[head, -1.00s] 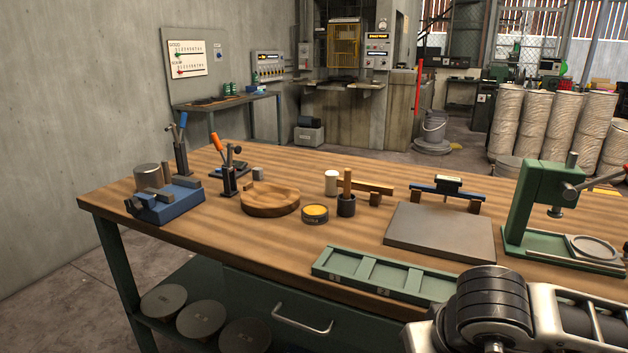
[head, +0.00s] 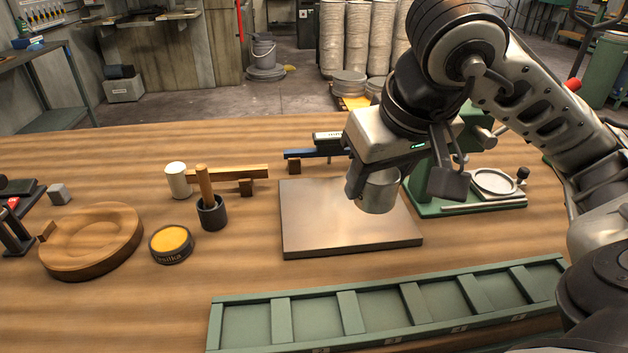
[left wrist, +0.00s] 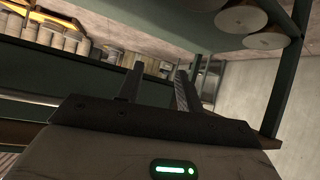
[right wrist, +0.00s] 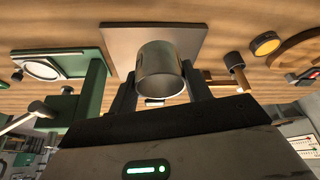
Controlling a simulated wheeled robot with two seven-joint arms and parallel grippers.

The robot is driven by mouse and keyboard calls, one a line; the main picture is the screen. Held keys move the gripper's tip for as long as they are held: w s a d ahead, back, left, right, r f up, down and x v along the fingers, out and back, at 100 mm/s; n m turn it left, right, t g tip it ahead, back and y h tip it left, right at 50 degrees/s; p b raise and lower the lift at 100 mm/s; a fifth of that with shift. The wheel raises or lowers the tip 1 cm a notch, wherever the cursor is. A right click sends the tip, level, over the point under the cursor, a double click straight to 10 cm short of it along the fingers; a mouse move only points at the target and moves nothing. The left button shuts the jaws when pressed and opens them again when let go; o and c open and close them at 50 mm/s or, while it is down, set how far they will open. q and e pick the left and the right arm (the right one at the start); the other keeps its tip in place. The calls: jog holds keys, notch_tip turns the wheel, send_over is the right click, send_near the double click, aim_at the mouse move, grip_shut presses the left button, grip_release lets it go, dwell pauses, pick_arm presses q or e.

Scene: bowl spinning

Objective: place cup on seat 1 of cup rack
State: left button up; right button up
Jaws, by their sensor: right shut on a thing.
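A grey metal cup (head: 378,192) is held above the flat grey plate (head: 300,240), tilted in the head view. My right gripper (head: 402,178) is shut on it. In the right wrist view the cup (right wrist: 160,68) sits between the two fingers of the right gripper (right wrist: 160,88), its open end towards the camera. The green cup rack (head: 345,315) lies along the near table edge. The seats in view are empty, and their small front labels are too small to read. My left gripper (left wrist: 158,84) shows only in the left wrist view, below table height, with fingers apart and nothing between them.
A green press (head: 440,207) stands just right of the plate. A mallet in a dark pot (head: 212,214), a yellow tin (head: 171,244), a white cylinder (head: 177,180) and a round wooden block (head: 90,240) stand to the left. Bare wood lies between the plate and the rack.

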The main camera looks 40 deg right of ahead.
jog(key=shift+w+d+r, duration=0.15)
jog(key=shift+d, duration=0.05)
jog(key=w+d+f, duration=0.2)
jog(key=w+f, duration=0.1)
jog(key=w+d+f, duration=0.1)
jog(key=w+f, duration=0.2)
jog(key=w, duration=0.1)
jog(key=w+d+f, duration=0.2)
jog(key=w+f, duration=0.1)
jog(key=w, duration=0.1)
jog(key=shift+w+d, duration=0.25)
jog(key=shift+d, duration=0.1)
jog(key=x, duration=0.3)
jog(key=shift+s+f, duration=0.15)
jog(key=shift+s, duration=0.1)
jog(key=shift+f, duration=0.35)
jog(key=shift+f, duration=0.25)
jog(key=o, duration=1)
jog(key=shift+r, duration=0.1)
jog(key=shift+o, duration=0.2)
